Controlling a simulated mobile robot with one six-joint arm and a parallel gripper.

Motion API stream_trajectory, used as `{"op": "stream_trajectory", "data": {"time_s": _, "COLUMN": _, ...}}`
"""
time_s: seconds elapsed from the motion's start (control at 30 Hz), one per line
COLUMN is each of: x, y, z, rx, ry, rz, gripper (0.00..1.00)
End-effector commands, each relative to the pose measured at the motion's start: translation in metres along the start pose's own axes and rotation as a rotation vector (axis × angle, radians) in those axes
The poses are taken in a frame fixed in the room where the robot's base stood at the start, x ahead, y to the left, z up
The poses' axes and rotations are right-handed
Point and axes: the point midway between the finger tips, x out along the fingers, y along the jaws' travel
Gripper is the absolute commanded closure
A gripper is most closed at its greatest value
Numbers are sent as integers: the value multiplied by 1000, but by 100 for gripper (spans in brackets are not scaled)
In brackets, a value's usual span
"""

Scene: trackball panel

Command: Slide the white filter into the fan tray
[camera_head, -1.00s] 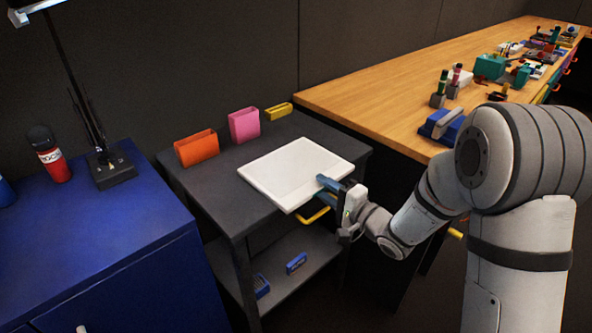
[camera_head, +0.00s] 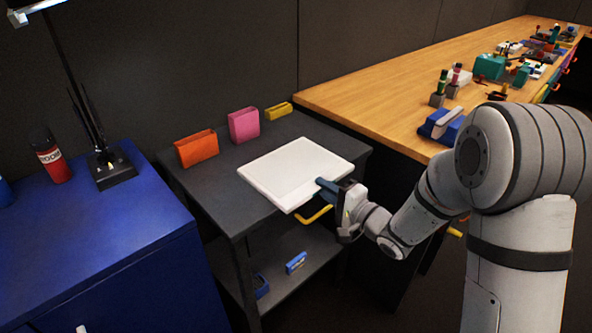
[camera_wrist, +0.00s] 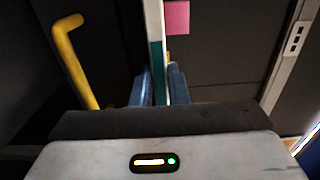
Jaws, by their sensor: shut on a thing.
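The white filter (camera_head: 285,172) is a flat, square, pale panel lying level over the top of the dark cart, its near corner reaching past the cart's front edge. My gripper (camera_head: 328,189) is shut on its front right edge. In the wrist view the filter shows edge-on as a thin white and teal strip (camera_wrist: 157,40) between the blue fingers of my gripper (camera_wrist: 160,88). I cannot make out the fan tray for certain. A yellow handle (camera_head: 315,215) sits just below the filter's front edge and also shows in the wrist view (camera_wrist: 72,55).
Orange (camera_head: 196,148), pink (camera_head: 244,125) and yellow (camera_head: 278,111) holders stand at the back of the cart (camera_head: 205,185). Blue items (camera_head: 296,262) lie on its lower shelf. A blue cabinet (camera_head: 110,240) stands left; a wooden bench (camera_head: 400,90) with several tools stands right.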

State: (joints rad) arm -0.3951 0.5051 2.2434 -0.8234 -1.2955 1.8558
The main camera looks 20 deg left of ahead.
Motion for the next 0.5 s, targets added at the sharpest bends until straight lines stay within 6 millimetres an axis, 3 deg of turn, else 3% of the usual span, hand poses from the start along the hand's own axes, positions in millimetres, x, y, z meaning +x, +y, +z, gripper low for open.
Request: {"op": "stream_trajectory", "data": {"time_s": 0.5, "x": 0, "y": -28, "z": 0, "rx": 0, "ry": -1, "rz": -1, "gripper": 100}}
